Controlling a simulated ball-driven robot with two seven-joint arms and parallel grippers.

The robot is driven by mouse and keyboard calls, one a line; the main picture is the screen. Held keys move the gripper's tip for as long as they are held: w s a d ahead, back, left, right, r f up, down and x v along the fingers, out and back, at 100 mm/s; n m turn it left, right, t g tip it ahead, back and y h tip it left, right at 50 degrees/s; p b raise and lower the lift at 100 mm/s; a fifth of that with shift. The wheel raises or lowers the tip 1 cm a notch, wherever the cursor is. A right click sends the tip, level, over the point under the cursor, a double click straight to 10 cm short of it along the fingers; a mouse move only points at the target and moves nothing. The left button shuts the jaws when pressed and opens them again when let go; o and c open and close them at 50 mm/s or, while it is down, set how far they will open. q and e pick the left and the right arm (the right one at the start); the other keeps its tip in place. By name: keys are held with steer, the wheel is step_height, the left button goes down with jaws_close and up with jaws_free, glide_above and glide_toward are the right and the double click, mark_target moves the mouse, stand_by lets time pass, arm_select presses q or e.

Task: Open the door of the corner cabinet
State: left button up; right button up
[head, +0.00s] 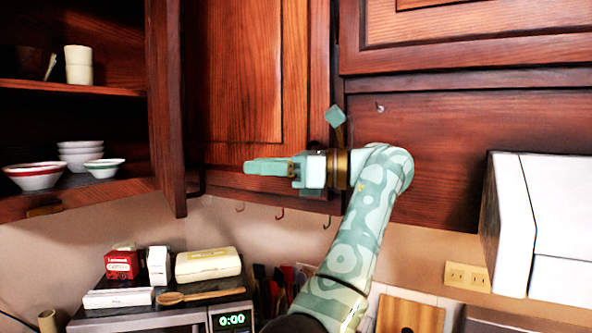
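The corner cabinet door (235,75) is a reddish-brown wood panel at the upper middle of the head view. It looks closed, or nearly so. A dark handle (196,186) shows at its lower left. My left gripper (250,166) points left in front of the door's lower part, with its fingertips right of that handle. Its pale green fingers look close together and nearly edge-on, so I cannot tell whether they are open or shut, or whether they touch the door. Nothing shows held in them. My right gripper is not in view.
An open cabinet at left holds bowls (35,175) and cups (78,65); a vertical wood panel (166,110) stands at its right edge. A white box-like unit (550,225) is at right. Hooks (280,213) hang below the cabinets. A microwave (160,318) carries boxes and a wooden spoon.

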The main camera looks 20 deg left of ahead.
arm_select(q)
steer(key=shift+p+v, duration=0.7)
steer(key=shift+v, duration=2.3)
